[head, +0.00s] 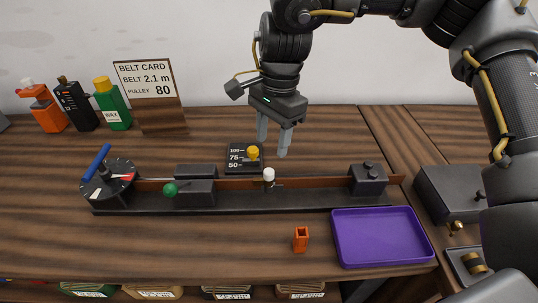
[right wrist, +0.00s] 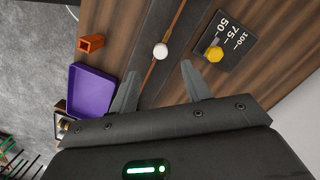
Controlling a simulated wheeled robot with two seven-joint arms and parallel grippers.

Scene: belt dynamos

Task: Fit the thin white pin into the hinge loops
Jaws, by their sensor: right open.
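A small white-headed piece (head: 268,174), which looks like the white pin, stands upright at the brown belt (head: 235,183) on the long dark bench fixture (head: 250,203). Its round white head also shows in the right wrist view (right wrist: 161,51). The thin shaft and the hinge loops are too small to make out, so I cannot tell how far it sits in them. My right gripper (head: 273,146) points down above and slightly behind the white head. Its fingers are apart and empty; in the right wrist view the head lies just beyond the gap between the fingertips (right wrist: 158,78). My left gripper is not in view.
A dial with a blue lever (head: 96,162), a green knob (head: 170,190) and a dark end block (head: 368,179) stand along the fixture. A yellow knob (head: 253,152) on a scale plate is close behind. An orange holder (head: 301,239) and purple tray (head: 382,238) are in front.

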